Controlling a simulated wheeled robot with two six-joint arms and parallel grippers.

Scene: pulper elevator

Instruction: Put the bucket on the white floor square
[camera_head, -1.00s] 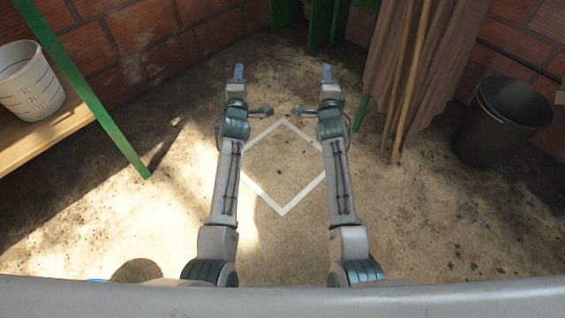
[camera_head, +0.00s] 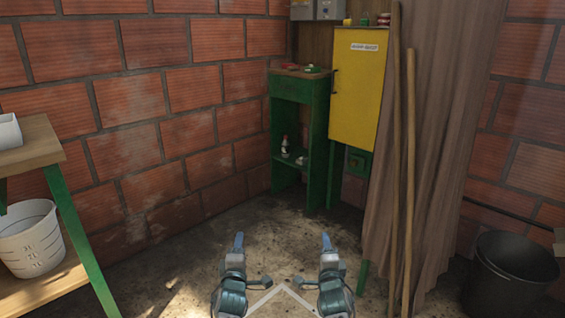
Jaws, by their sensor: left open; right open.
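A white bucket (camera_head: 30,240) with slots in its side stands on the lower shelf of the wooden bench at the left. A black bucket (camera_head: 510,275) stands on the floor at the far right. The white floor square (camera_head: 264,297) shows only its far corner, low in the middle; the rest is below the picture. My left gripper (camera_head: 239,242) and my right gripper (camera_head: 326,241) reach forward above the square's far corner. Both are open and empty, well apart from either bucket.
The green-legged bench (camera_head: 45,145) carries a white container (camera_head: 9,132) on top. A yellow cabinet (camera_head: 357,90) and a green stand (camera_head: 300,110) are at the back. Wooden poles (camera_head: 397,170) lean by a brown curtain (camera_head: 445,150). The middle floor is clear.

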